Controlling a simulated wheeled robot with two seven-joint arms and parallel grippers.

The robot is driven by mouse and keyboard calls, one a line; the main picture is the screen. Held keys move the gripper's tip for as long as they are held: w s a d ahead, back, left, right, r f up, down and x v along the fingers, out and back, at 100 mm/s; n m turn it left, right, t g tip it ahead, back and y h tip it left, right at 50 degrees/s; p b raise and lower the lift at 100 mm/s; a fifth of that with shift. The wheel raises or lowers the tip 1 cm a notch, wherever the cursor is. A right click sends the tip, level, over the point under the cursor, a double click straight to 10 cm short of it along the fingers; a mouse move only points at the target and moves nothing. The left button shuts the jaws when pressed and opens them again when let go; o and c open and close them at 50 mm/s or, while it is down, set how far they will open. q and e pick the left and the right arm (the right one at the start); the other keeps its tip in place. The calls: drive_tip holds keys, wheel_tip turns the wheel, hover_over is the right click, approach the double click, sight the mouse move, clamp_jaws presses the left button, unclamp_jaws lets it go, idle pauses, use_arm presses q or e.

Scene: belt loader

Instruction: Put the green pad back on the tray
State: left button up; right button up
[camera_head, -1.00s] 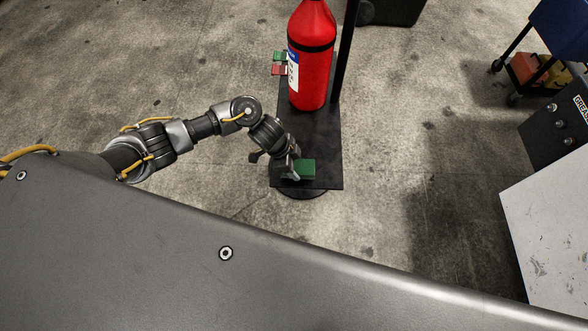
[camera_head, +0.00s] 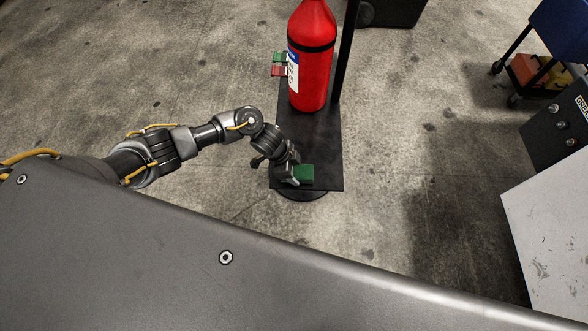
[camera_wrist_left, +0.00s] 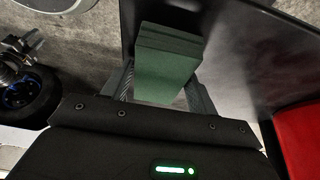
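The green pad (camera_head: 305,174) is at the near end of the long black tray (camera_head: 318,150). In the left wrist view the green pad (camera_wrist_left: 166,65) lies between the two fingers of my left gripper (camera_wrist_left: 162,85). The fingers flank it closely on both sides and appear to touch it. In the head view my left gripper (camera_head: 291,174) reaches the pad from the left. I cannot tell whether the pad's underside rests on the tray or hangs just above it. My right gripper is not in view.
A red cylinder (camera_head: 311,65) stands on the tray behind the pad, beside a black post (camera_head: 346,45). A small green block (camera_head: 280,56) and a red block (camera_head: 278,71) sit at the tray's far left edge. A blue cart (camera_head: 560,35) stands far right.

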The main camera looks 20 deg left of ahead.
use_arm(q)
drive_tip(key=o, duration=0.3)
drive_tip(key=shift+r, duration=0.15)
drive_tip(key=shift+a+r, duration=0.1)
drive_tip(key=shift+r, duration=0.2)
drive_tip(key=p+v, duration=0.2)
drive_tip(key=v, duration=0.9)
drive_tip(key=shift+a+r, duration=0.1)
drive_tip(key=shift+r, duration=0.15)
